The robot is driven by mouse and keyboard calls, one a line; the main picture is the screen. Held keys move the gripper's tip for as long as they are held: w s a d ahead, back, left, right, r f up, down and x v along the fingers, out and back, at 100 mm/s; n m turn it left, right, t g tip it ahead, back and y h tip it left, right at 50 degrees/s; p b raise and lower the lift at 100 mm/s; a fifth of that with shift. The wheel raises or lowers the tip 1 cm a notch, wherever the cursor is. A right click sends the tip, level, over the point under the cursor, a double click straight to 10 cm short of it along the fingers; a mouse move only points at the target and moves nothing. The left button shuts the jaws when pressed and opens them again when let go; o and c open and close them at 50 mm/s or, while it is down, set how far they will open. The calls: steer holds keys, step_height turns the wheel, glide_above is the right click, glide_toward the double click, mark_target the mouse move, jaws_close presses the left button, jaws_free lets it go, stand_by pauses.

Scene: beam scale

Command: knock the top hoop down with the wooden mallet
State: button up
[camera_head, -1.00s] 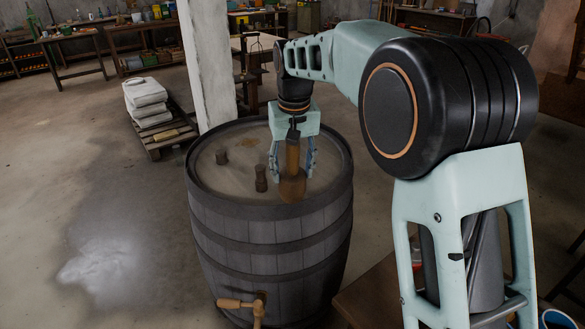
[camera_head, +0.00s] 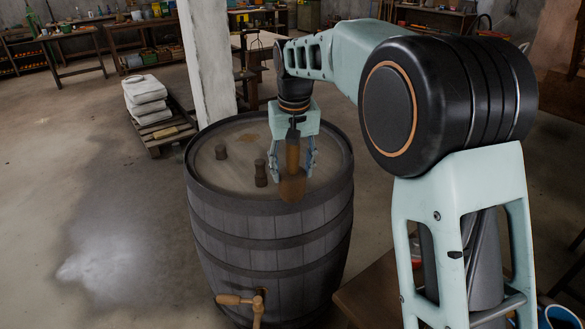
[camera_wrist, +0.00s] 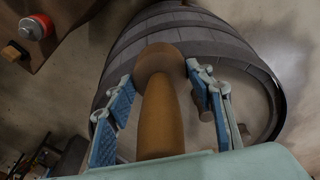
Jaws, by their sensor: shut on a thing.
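My gripper (camera_head: 293,172) is shut on the handle of the wooden mallet (camera_wrist: 162,122), above the near right part of the barrel's top. The mallet's round brown head (camera_head: 292,188) hangs at the lower end, in front of the barrel's near rim in the head view. In the wrist view the head (camera_wrist: 160,60) lies beyond the fingertips, over the barrel's edge. I cannot tell whether it touches the barrel. The top hoop (camera_head: 225,198) is a dark band around the barrel's upper edge, partly hidden by the mallet. The grey wooden barrel (camera_head: 230,221) stands upright.
Two wooden bungs (camera_head: 260,172) stand on the barrel's top, left of my gripper. A wooden tap (camera_head: 241,299) juts from the barrel's front. A pallet with sacks (camera_head: 146,98) lies behind left, beside a pillar (camera_head: 208,60). The floor at left is clear.

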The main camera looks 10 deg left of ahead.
mark_target(293, 185)
steer(key=shift+f+b, duration=0.8)
steer(key=shift+f, duration=0.9)
steer(key=shift+r+p, duration=1.05)
steer(key=shift+r, duration=0.15)
steer(key=shift+f, duration=0.15)
steer(key=shift+f+b, duration=1.05)
steer(key=shift+f, duration=0.75)
